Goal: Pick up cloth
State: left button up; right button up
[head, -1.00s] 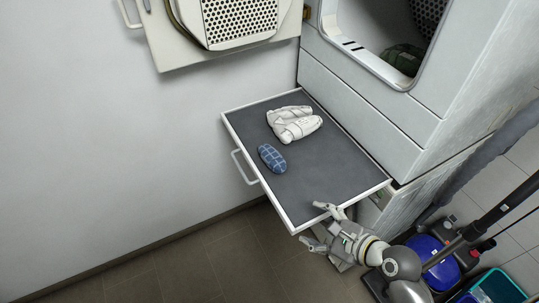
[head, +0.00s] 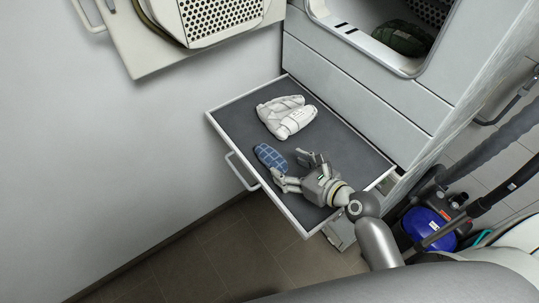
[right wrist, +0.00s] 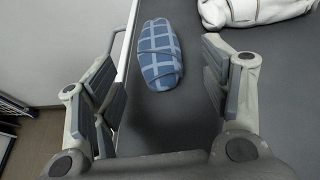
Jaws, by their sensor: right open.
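A blue checked rolled cloth (head: 270,157) lies on the dark shelf of the pulled-out drawer (head: 241,109). It also shows between the fingers in the right wrist view (right wrist: 159,54). My left gripper is not in view.
A vacuum cleaner (head: 430,226) stands at the right. Bare drawer surface lies around the cloths.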

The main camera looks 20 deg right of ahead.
aim_at(275, 159)
jog(key=shift+x, duration=0.9)
jog(key=p+x, duration=0.1)
jog(key=x, duration=0.3)
jog(key=shift+a+r, duration=0.1)
jog(key=shift+a, duration=0.05)
jog(key=shift+w+a+f, duration=0.2)
jog(key=shift+w+f, duration=0.05)
jog(key=shift+w, duration=0.3)
jog(key=c, duration=1)
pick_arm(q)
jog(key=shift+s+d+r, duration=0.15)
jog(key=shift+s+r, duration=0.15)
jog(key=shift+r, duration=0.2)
pick_arm(e)
jog(key=shift+c, duration=0.2)
